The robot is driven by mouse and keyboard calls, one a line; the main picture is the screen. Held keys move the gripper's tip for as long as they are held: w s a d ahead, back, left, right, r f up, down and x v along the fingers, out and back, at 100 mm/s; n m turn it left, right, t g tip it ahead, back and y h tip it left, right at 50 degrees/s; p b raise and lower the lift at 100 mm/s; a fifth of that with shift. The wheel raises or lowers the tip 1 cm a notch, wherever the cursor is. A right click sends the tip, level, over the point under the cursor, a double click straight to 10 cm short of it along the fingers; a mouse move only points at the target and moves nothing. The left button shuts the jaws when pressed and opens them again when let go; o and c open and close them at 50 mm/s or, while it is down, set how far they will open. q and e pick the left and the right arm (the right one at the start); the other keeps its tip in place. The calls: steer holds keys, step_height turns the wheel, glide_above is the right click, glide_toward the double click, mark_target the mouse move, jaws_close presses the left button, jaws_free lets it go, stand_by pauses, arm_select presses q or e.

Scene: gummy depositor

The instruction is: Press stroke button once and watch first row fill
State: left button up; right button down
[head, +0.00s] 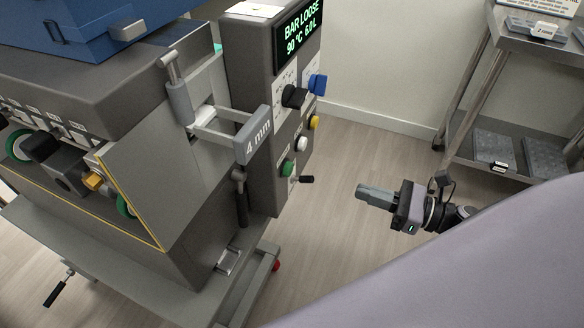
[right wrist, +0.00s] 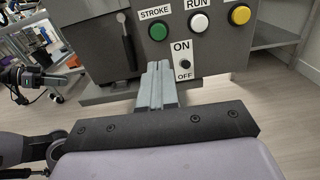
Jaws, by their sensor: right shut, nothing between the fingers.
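The control panel (head: 266,180) stands on the right side of the grey depositor. Its green button (head: 288,168) is under the STROKE label in the right wrist view (right wrist: 157,32). The white RUN button (head: 302,143) and a yellow button (head: 315,122) rise in a row beside it. My right gripper (head: 361,190) is shut and empty, right of the panel, pointing at it with a gap between. In the right wrist view, its fingers (right wrist: 158,66) show below the green button, left of the ON/OFF switch (right wrist: 184,63). A dark arm part, seemingly my left arm, shows at that view's left edge; its jaws are unclear.
The display (head: 298,30) reads "BAR LOOSE 90 °C 6.0 L". A black knob (head: 293,96) and blue knob (head: 317,84) stick out above the buttons. A metal rack (head: 540,170) stands at back right.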

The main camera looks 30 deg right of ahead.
stand_by(0.4)
steer(key=p, duration=0.1)
glide_toward(291, 170)
steer(key=x, duration=0.5)
steer(key=shift+w, duration=0.3)
steer(key=shift+w+a+f+p, duration=0.1)
steer(key=shift+w+a+p, duration=0.2)
steer(key=shift+w+a, duration=0.2)
